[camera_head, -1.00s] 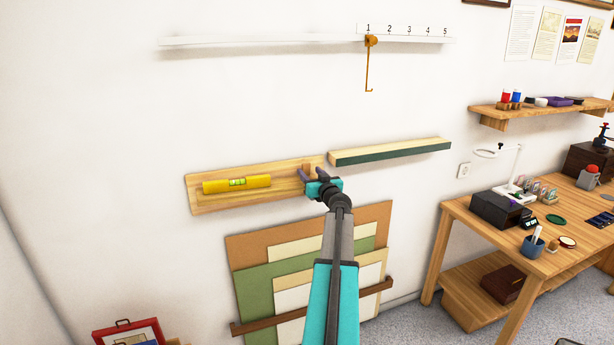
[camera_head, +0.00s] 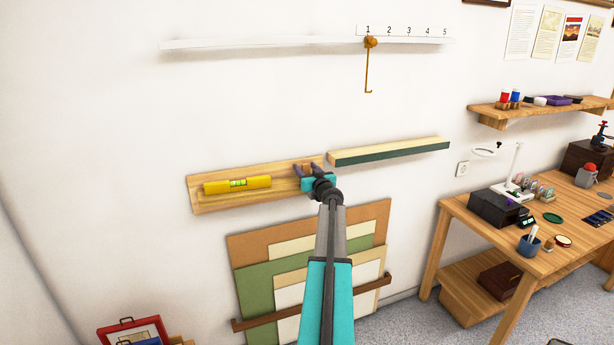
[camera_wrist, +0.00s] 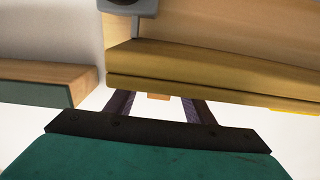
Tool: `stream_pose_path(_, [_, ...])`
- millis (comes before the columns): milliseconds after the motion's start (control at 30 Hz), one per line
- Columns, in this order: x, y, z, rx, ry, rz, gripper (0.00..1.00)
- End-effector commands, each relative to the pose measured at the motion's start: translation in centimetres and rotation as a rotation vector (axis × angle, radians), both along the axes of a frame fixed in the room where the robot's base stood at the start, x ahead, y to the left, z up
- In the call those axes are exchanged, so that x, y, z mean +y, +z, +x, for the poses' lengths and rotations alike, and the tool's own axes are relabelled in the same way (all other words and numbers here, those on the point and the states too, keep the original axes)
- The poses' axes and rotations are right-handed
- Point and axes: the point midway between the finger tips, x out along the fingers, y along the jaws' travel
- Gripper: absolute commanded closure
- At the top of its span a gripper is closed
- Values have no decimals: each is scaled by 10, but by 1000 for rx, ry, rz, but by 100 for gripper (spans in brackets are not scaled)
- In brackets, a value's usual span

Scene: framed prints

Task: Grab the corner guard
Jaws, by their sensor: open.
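A small brown wooden piece, probably the corner guard (camera_head: 311,166), sits at the right end of the wooden wall ledge (camera_head: 207,201). It is mostly hidden by my gripper (camera_head: 307,170). In the wrist view a small orange-brown bit of it (camera_wrist: 158,97) shows at the ledge's edge, between my two dark fingers (camera_wrist: 158,106). The fingers are open and spread to either side of it in that view. I cannot tell whether either finger touches it.
A yellow spirit level (camera_head: 237,184) lies on the same ledge to the left. A green-fronted ledge (camera_head: 390,153) is close on the right. Boards (camera_head: 252,247) lean in a rack below. A workbench (camera_head: 460,212) stands at the right.

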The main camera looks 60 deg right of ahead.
Motion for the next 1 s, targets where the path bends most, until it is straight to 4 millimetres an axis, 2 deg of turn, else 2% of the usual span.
stream_pose_path(300, [0, 0, 0, 0, 1, 0, 52])
stream_pose_path(567, [0, 0, 0, 0, 1, 0, 95])
stream_pose_path(1000, [0, 4, 1, 0, 1, -1, 95])
